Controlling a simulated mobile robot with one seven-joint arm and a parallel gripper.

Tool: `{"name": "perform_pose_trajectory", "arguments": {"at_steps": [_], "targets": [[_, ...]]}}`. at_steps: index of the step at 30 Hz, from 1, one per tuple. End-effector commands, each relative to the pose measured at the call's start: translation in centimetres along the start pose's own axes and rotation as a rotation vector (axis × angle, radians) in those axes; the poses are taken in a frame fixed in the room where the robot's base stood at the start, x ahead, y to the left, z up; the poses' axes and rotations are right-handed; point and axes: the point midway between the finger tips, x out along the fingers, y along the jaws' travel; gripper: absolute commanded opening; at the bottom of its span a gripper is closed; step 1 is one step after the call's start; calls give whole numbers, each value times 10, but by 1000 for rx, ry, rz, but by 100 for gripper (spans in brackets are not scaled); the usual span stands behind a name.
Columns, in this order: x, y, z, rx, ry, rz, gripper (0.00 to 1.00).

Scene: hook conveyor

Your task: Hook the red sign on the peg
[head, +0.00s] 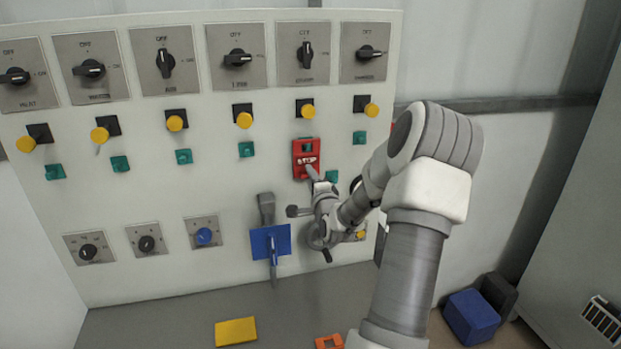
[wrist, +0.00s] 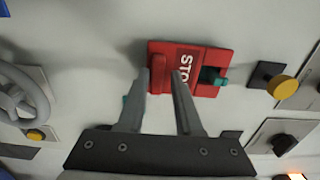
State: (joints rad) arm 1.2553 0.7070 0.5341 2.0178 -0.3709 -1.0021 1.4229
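The red sign (head: 306,158) is at the panel face, in the second column from the right, below a yellow knob. In the wrist view the sign (wrist: 205,85) shows white lettering, partly hidden by a finger. A dark green peg (wrist: 212,76) shows in the opening at one end of the sign. At its other end is a raised red grip (wrist: 159,73). My gripper (wrist: 161,76) has one finger on each side of this grip, with little or no gap. It reaches the sign from the lower right in the head view (head: 311,172).
Yellow knobs (head: 244,120) and green buttons (head: 246,149) stand out in rows beside the sign. Below are a blue plate with a lever (head: 271,243) and a wheel (head: 318,236) near my arm. A yellow block (head: 235,331) and an orange piece (head: 329,342) lie in front.

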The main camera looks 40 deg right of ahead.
Motion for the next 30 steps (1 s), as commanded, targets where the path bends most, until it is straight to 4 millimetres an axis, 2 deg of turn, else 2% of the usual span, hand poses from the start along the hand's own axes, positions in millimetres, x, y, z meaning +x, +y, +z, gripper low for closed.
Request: {"name": "perform_pose_trajectory", "arguments": {"at_steps": [1, 3, 11, 16, 20, 30], "targets": [[0, 0, 0, 0, 0, 0, 44], [0, 0, 0, 0, 0, 0, 54], [0, 0, 0, 0, 0, 1, 54], [-10, 1, 0, -1, 0, 1, 54], [-30, 2, -1, -2, 1, 1, 54], [-104, 2, -1, -4, 2, 1, 54]]}}
